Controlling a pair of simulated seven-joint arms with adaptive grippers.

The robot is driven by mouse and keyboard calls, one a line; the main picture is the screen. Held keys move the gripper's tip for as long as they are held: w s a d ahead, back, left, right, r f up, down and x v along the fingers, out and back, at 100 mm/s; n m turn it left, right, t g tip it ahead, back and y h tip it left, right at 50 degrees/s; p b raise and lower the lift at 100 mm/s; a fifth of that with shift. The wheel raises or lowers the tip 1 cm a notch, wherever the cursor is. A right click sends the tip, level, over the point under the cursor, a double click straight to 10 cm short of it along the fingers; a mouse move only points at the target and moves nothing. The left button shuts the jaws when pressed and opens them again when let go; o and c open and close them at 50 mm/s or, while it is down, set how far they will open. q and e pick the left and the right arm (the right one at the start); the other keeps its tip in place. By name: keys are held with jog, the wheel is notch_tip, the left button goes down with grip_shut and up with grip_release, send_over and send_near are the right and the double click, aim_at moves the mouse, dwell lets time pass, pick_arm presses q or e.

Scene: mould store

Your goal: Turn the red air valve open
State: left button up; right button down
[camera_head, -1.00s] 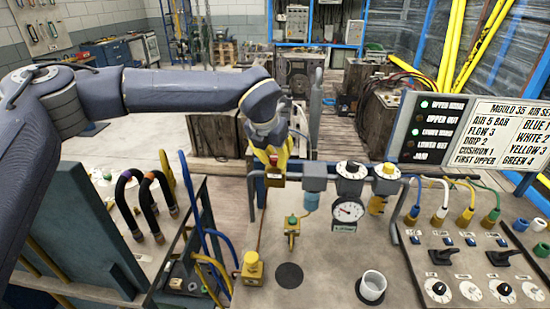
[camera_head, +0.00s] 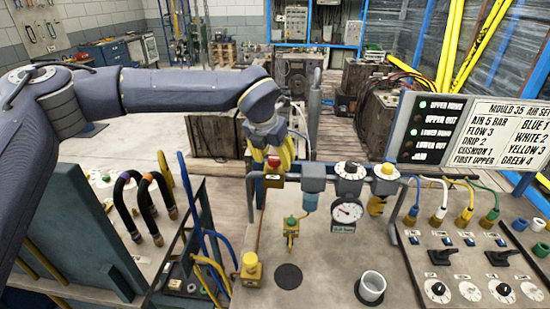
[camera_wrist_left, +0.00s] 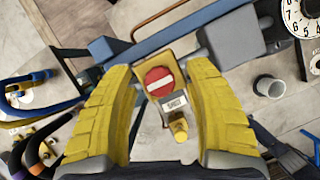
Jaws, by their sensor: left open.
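The red air valve (camera_head: 274,163) is a round red knob on a yellow body, on the blue-grey pipe at the back left of the bench. In the left wrist view the red knob (camera_wrist_left: 159,81) has a white bar across its face, tilted slightly. A small plate below it (camera_wrist_left: 174,102) seems to read SHUT. My left gripper (camera_head: 271,154) is open just above the valve. Its yellow fingers (camera_wrist_left: 158,72) stand on either side of the knob, with gaps visible in the wrist view; contact is not seen. My right gripper is not in view.
Hoses rise from the left cart (camera_head: 147,265). A lettered sign (camera_head: 507,130) stands right.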

pick_arm(q)
jog(key=v, duration=1.1)
jog(key=shift+r, duration=0.4)
jog(key=shift+s, duration=0.1)
